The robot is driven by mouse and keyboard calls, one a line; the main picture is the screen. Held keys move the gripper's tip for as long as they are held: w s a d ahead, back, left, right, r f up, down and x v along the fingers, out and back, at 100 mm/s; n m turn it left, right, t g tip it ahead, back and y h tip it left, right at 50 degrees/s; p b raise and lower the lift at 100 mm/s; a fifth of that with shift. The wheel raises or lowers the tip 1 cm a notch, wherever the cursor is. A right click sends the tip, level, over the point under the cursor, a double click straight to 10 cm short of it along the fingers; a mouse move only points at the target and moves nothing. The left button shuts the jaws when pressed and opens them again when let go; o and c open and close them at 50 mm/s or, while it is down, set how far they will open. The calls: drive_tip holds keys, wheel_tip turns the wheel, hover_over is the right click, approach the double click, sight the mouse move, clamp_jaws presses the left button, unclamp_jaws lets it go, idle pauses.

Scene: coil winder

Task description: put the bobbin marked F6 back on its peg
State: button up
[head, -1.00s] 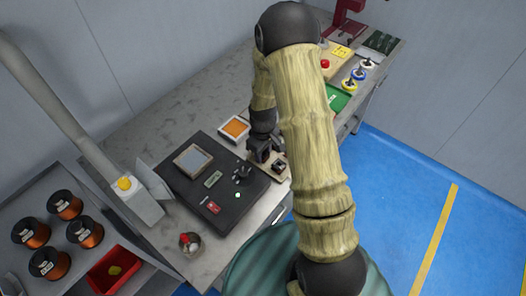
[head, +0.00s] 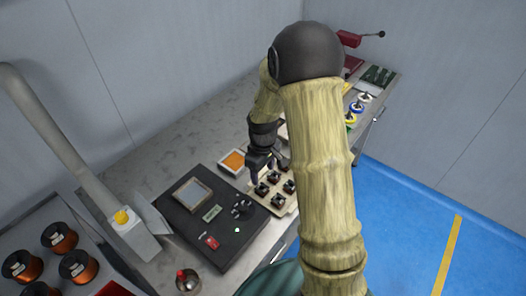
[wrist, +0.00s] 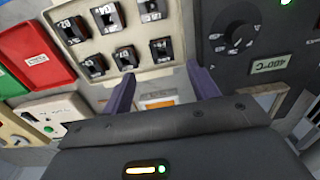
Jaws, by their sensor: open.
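No marking F6 is legible in either view, so I cannot tell which piece is that bobbin, nor its peg. Several small dark blocks stand in rows on a cream board (head: 262,204) on the bench. In the wrist view the same board (wrist: 137,47) shows at the top, its blocks carrying pale, partly readable labels. Large copper-wound spools (head: 60,238) sit on the rack at lower left. Small white, blue and yellow reels (head: 356,107) stand at the far right. My gripper (head: 264,163) is over the board's far edge; its fingers (wrist: 162,88) are apart with nothing between them.
A black unit with dial and display (head: 208,217) lies left of the board. An orange-topped square tray (head: 232,162) is just behind it. A lamp-like arm (head: 60,145) rises at left. Bare bench lies toward the wall.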

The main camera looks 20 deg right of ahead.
wheel_tip(320, 180, up, 9)
idle(0.3)
